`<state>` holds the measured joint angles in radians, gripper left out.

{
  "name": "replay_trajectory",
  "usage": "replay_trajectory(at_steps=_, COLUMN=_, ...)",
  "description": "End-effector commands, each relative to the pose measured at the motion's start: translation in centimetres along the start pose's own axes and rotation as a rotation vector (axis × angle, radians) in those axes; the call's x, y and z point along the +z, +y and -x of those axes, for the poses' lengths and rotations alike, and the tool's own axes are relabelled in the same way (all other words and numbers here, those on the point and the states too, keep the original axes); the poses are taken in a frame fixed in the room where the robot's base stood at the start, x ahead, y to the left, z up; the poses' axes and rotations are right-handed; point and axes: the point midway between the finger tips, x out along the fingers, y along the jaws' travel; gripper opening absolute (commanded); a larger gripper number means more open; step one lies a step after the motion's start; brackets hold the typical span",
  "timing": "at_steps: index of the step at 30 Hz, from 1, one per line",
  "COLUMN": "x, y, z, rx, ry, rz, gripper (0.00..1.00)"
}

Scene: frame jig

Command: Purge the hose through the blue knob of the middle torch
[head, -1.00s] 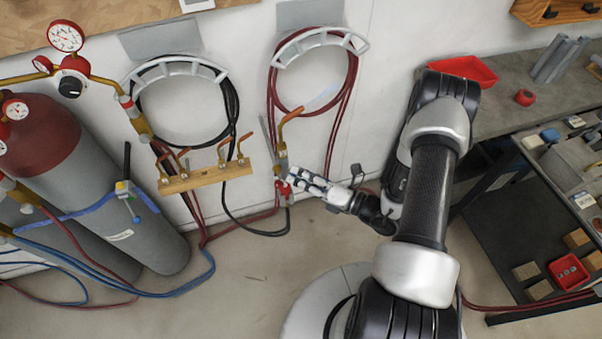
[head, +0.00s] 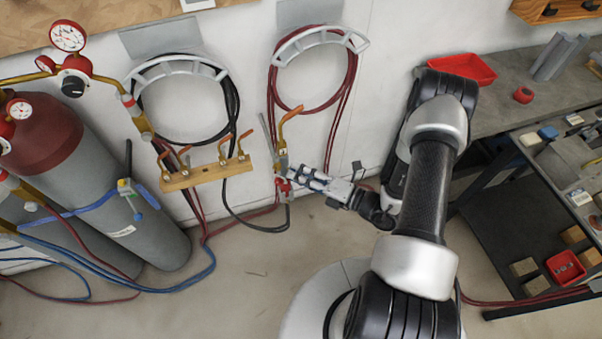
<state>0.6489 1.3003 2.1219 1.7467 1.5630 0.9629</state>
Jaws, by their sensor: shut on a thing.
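A brass torch (head: 281,150) with a copper-coloured tip stands upright in front of the wall, right of the wooden rack (head: 206,175). A red knob (head: 282,187) shows at its lower end. My gripper (head: 291,175) reaches in from the right, at the torch's lower body just above the red knob. Its jaws are shut on a small part there, apparently a knob. The jaws hide that part, and I cannot make out its colour. Several copper-tipped fittings stand on the wooden rack. I cannot tell which torch counts as the middle one.
Gas cylinders (head: 95,190) with gauges (head: 67,36) stand at the left. Coiled dark hose (head: 231,95) and red hose (head: 353,75) hang on wall brackets. Blue and red hoses cross the floor at the left. A workbench (head: 500,100) and shelf stand at the right.

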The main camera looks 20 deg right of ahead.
Motion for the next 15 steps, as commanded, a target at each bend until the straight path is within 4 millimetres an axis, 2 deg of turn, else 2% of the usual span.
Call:
replay_trajectory(at_steps=2, x=-0.04, y=-0.02, z=0.0, rx=-0.001, ry=0.001, rz=-0.001, gripper=0.0)
replay_trajectory(at_steps=3, x=-0.04, y=-0.02, z=0.0, rx=-0.001, ry=0.001, rz=-0.001, gripper=0.22)
replay_trajectory(at_steps=12, x=-0.03, y=-0.01, z=0.0, rx=0.0, ry=0.0, rz=0.0, gripper=0.42)
replay_trajectory(at_steps=15, x=-0.02, y=-0.01, z=0.0, rx=0.0, ry=0.0, rz=0.0, gripper=0.42)
